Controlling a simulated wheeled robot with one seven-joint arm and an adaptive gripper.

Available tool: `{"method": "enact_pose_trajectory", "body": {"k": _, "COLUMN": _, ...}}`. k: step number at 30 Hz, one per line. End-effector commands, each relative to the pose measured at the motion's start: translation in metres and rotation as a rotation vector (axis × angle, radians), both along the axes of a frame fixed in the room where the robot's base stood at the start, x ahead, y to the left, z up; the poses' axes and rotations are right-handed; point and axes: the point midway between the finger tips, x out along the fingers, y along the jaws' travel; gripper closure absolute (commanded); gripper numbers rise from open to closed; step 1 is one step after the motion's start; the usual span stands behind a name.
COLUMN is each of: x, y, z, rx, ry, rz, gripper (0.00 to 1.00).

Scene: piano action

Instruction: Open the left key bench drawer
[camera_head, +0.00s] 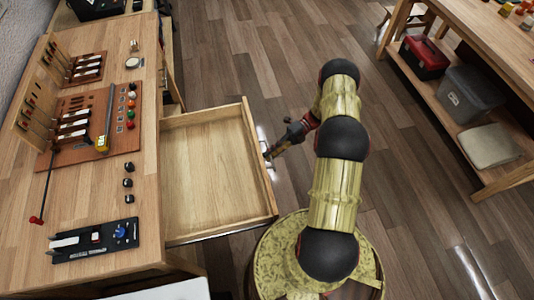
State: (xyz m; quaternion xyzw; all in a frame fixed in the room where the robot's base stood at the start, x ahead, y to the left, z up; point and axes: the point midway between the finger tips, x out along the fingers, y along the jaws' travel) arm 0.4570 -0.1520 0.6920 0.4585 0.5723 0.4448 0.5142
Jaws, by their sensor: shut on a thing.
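The drawer (212,172) of the wooden bench (90,195) at the left is pulled out to the right. Its light wood inside is empty. My gripper (268,154) is at the drawer's front, shut on the drawer handle (266,150). The handle is partly hidden by the fingers. My gold and black arm reaches to it from the right.
The bench top carries a tool mat (98,130), a black tray (92,241) and several small black knobs. Another bench with a red toolbox (424,57) and a grey bin (470,93) stands at the right.

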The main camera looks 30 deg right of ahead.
Motion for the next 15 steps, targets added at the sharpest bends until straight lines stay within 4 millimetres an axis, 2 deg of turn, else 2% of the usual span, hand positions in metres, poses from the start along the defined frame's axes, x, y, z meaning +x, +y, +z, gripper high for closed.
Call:
{"method": "enact_pose_trajectory", "body": {"k": 5, "x": -0.0004, "y": 0.0006, "z": -0.0013, "rx": -0.001, "ry": 0.002, "rz": 0.000, "gripper": 1.00}}
{"method": "enact_pose_trajectory", "body": {"k": 6, "x": -0.0003, "y": 0.0007, "z": -0.0013, "rx": -0.001, "ry": 0.002, "rz": 0.000, "gripper": 0.91}}
{"method": "enact_pose_trajectory", "body": {"k": 15, "x": 0.0000, "y": 0.0005, "z": -0.0005, "rx": -0.001, "ry": 0.000, "rz": 0.000, "gripper": 0.73}}
